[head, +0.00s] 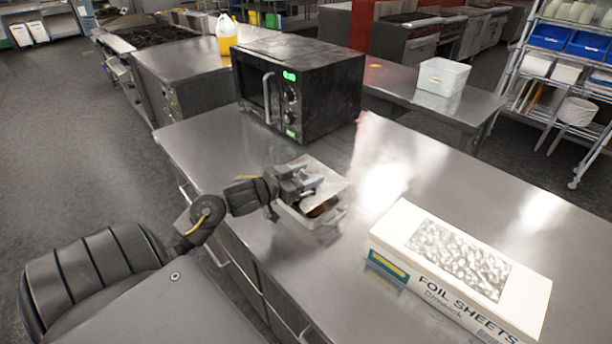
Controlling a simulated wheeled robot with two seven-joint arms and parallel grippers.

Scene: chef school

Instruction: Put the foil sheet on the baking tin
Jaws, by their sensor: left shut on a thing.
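My left gripper (305,184) is over the baking tin on the steel counter, shut on a thin, pale grey foil sheet (325,173). The foil sheet is tilted over the back part of the tin; I cannot tell whether it touches the rim. The baking tin (330,222) is a small, light metal tin with something brown inside, showing at its front right. The gripper and the foil hide the tin's back left part. My right gripper is not in the head view.
A white foil sheets box (400,243) with a foil-patterned top stands at the right on the counter (460,180). A black microwave (325,85) stands behind the tin. The counter between the tin, microwave and box is clear. A white container (443,76) stands on another counter behind.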

